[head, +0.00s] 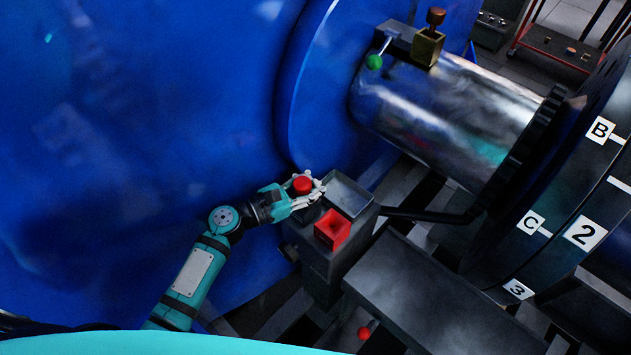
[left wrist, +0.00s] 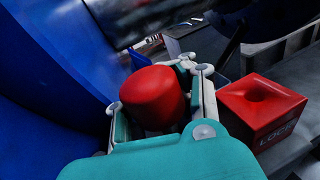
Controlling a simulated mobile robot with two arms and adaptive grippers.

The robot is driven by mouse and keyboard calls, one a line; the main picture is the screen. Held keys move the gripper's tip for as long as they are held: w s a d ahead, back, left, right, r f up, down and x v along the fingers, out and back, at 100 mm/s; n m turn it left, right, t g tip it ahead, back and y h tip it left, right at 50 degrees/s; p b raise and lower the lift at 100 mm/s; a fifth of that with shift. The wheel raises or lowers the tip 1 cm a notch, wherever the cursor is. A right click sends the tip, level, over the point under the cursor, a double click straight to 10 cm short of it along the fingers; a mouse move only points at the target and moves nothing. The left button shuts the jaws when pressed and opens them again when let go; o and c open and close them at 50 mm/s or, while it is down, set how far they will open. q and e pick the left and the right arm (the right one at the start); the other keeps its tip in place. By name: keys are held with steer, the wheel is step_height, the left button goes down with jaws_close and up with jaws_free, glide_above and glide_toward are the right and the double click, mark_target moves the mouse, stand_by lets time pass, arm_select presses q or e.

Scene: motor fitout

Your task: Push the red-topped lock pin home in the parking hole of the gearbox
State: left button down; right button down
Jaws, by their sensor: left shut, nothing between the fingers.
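The lock pin shows as a red cap (head: 302,184) at my left gripper (head: 312,191), on the left side of a dark grey housing. In the left wrist view the red cap (left wrist: 153,97) is large, lying visually among the fingers (left wrist: 165,88). The gripper is shut with nothing gripped; whether it touches the cap I cannot tell. The pin's shaft and any hole under it are hidden. A red block (head: 333,229) with a dimple on top stands right of the pin; it also shows in the left wrist view (left wrist: 262,112), marked LOCK. My right gripper is not in view.
An open grey metal tray (head: 349,194) sits just right of the gripper. A large blue casing (head: 150,120) rises close behind my left arm. A polished shaft (head: 440,110) and a dark marked wheel (head: 560,230) are at the right. A red knob (head: 364,333) is lower down.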

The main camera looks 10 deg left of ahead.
arm_select(q)
steer(key=shift+f+b, duration=0.55)
steer(key=shift+f, duration=0.15)
steer(key=c, duration=1)
jaws_free()
steer(key=shift+c, duration=0.2)
steer(key=shift+a, duration=0.1)
